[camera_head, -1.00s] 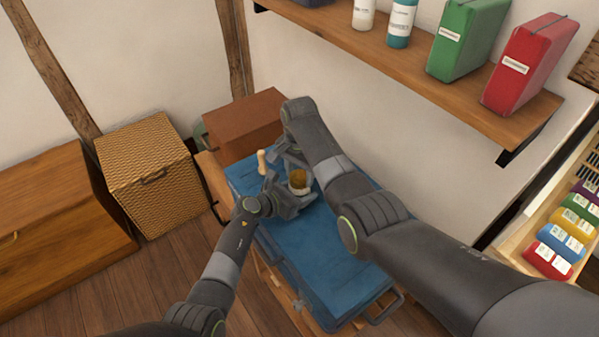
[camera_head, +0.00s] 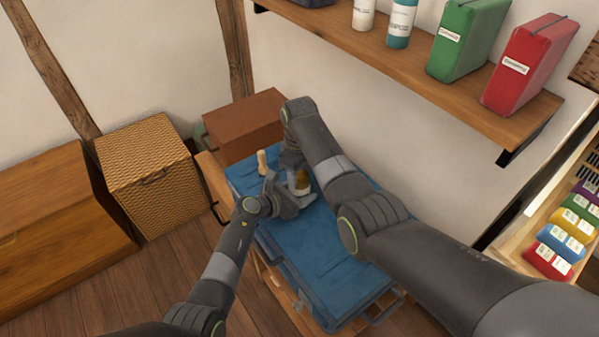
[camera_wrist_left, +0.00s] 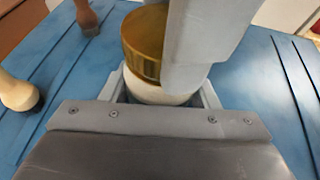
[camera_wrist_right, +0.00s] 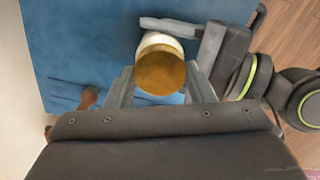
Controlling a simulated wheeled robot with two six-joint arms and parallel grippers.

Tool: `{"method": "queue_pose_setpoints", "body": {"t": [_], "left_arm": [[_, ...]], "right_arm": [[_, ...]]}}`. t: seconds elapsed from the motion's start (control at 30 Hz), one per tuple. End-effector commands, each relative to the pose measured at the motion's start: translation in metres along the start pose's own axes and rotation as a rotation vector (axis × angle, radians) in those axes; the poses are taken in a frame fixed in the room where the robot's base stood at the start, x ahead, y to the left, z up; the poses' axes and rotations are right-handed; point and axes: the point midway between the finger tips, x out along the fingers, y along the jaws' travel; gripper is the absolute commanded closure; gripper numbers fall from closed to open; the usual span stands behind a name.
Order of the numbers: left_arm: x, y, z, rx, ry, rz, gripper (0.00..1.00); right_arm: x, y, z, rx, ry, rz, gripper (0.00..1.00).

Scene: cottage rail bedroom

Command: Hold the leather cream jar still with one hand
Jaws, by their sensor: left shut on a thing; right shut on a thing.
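The leather cream jar (camera_head: 302,183) has a gold-brown lid and a white body and stands upright over the blue trunk top. My left gripper (camera_head: 292,198) is shut on its white body (camera_wrist_left: 158,92), low down, with a finger on each side. My right gripper (camera_head: 299,172) comes from above and is shut on the gold lid (camera_wrist_right: 160,73). One right finger hides part of the lid in the left wrist view. The left fingers also show beside the white body in the right wrist view (camera_wrist_right: 183,32).
The blue trunk (camera_head: 320,255) has free room towards the front. A pale wooden-handled tool (camera_head: 262,161) and a brown brush (camera_wrist_left: 86,15) are near the jar. A brown box (camera_head: 245,122) stands behind, a wicker box (camera_head: 150,172) to the left. A loaded shelf (camera_head: 425,75) overhangs at right.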

Motion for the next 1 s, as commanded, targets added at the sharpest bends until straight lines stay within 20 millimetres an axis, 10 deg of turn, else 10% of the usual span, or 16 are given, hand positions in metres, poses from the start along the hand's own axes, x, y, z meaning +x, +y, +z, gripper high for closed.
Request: {"method": "queue_pose_setpoints", "body": {"t": [1.0], "left_arm": [[0.0, -0.0008, -0.001, -0.001, 0.002, -0.002, 1.0]], "right_arm": [[-0.0015, 0.0007, 0.0001, -1.56, -0.001, 0.003, 0.79]]}}
